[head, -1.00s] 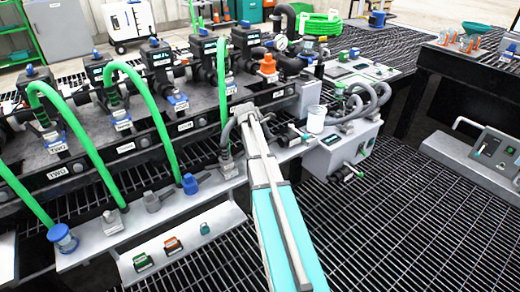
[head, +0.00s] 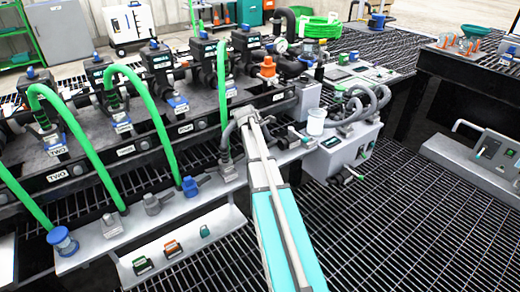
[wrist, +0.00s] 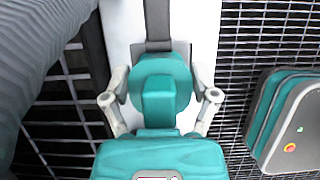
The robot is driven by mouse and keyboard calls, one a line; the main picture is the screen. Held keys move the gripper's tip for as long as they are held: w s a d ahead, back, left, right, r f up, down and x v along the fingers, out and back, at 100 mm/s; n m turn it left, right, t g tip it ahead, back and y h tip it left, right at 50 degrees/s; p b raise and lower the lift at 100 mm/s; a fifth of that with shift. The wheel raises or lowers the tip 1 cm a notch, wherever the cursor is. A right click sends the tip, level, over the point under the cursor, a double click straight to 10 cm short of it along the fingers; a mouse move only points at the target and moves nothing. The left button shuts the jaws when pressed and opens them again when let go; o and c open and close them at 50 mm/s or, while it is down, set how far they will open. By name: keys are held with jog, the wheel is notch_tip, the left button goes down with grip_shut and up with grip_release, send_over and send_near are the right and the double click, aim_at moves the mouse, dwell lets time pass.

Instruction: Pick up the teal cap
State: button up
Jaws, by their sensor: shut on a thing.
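The teal cap (wrist: 162,84) is in the middle of the wrist view. It is round with a raised bar across it. My gripper (wrist: 162,97) has a grey finger on each side of the cap and is shut on it. In the head view my gripper (head: 243,114) is at the far end of my teal and white arm, by the front of the manifold bench. The cap cannot be made out there, as the arm and gripper hide it.
Green hoses (head: 155,110) and a grey ledge with a blue cap (head: 190,186) are left of my arm. A white cup (head: 316,121) and a grey control box (head: 350,150) are close on its right. Open floor grating (head: 400,230) lies at the front right.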

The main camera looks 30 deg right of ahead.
jog(key=shift+r, duration=0.1)
dwell(0.3)
notch_tip(320, 180, up, 3)
jog(key=p, duration=0.3)
jog(key=shift+s+a+r+p, duration=1)
jog(key=shift+s+r+p, duration=0.65)
jog(key=shift+s, duration=0.45)
jog(key=shift+s+a+r+p, duration=1.05)
jog(key=shift+s+r+p, duration=0.6)
jog(key=shift+s, duration=0.5)
jog(key=shift+s+a+r+p, duration=1)
jog(key=shift+s+r+p, duration=0.65)
jog(key=shift+s, duration=0.45)
jog(key=shift+f, duration=0.1)
